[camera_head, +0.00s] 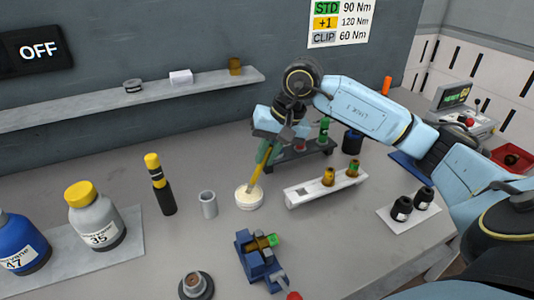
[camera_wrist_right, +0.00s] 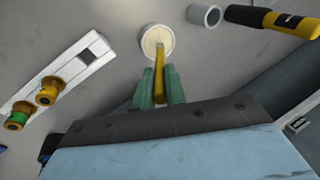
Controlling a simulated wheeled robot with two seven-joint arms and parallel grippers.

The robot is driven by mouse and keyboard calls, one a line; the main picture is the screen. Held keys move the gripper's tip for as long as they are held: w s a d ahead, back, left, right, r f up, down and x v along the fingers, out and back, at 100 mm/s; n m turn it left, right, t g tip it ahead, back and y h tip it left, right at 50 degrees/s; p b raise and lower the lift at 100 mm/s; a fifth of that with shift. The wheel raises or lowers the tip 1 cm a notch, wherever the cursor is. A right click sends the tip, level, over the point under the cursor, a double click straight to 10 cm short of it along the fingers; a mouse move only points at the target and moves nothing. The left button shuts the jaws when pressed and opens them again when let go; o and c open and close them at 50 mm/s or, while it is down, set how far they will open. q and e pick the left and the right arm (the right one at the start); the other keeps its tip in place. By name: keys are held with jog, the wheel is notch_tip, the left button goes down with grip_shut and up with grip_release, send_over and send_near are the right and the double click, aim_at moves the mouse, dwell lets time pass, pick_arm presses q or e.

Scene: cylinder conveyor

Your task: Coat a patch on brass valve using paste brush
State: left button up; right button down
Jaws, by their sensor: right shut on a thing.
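My right gripper (camera_head: 266,148) is shut on the yellow paste brush (camera_head: 257,174) and points it down. The wrist view shows the brush (camera_wrist_right: 159,78) between the green fingers (camera_wrist_right: 160,92). The brush's lower end is at the cream paste in a round white pot (camera_head: 249,203), also in the wrist view (camera_wrist_right: 157,39); how deep it reaches is hidden. A brass valve (camera_head: 261,243) with a green end lies clamped in a blue vise (camera_head: 246,258) in front of the pot. My left gripper is not in view.
A grey cup (camera_head: 208,204) and a black-and-yellow tool (camera_head: 160,184) stand left of the pot. A white rail (camera_head: 305,194) with two brass fittings lies to its right. A dark rack (camera_head: 300,155) is behind. Bottles stand at far left.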

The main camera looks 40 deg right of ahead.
jog(key=shift+s+f, duration=0.1)
dwell(0.5)
jog(key=shift+r+p, duration=2.05)
jog(key=shift+r, duration=1.5)
